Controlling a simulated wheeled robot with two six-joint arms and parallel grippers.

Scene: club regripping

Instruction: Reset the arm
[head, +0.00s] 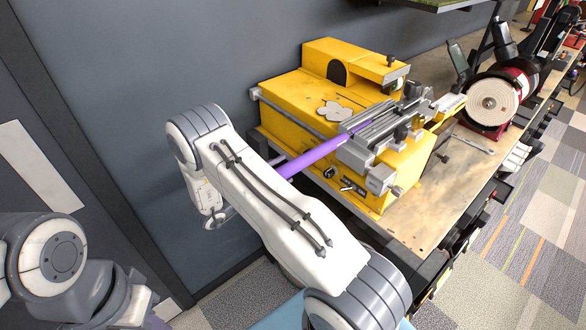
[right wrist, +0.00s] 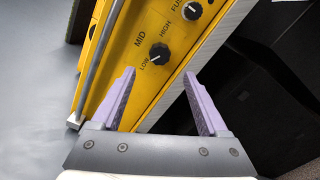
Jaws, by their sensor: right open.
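A purple club shaft (head: 318,157) lies in the silver clamp (head: 372,140) on top of a yellow machine (head: 290,100). Its near end passes behind my right arm in the head view. My right gripper (right wrist: 158,74) is open in the right wrist view, with nothing between its two lavender fingers. The machine's yellow panel (right wrist: 152,32) with black knobs is beyond the fingers. In the head view my right arm crosses the middle and its fingers cannot be made out. My left arm shows at the lower left, but its fingers are outside the picture.
The machine stands on a wooden workbench (head: 428,205). A grinder with a pale round wheel (head: 494,101) stands farther along the bench. A grey wall (head: 200,50) rises behind. Open carpeted floor (head: 520,255) is at the right.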

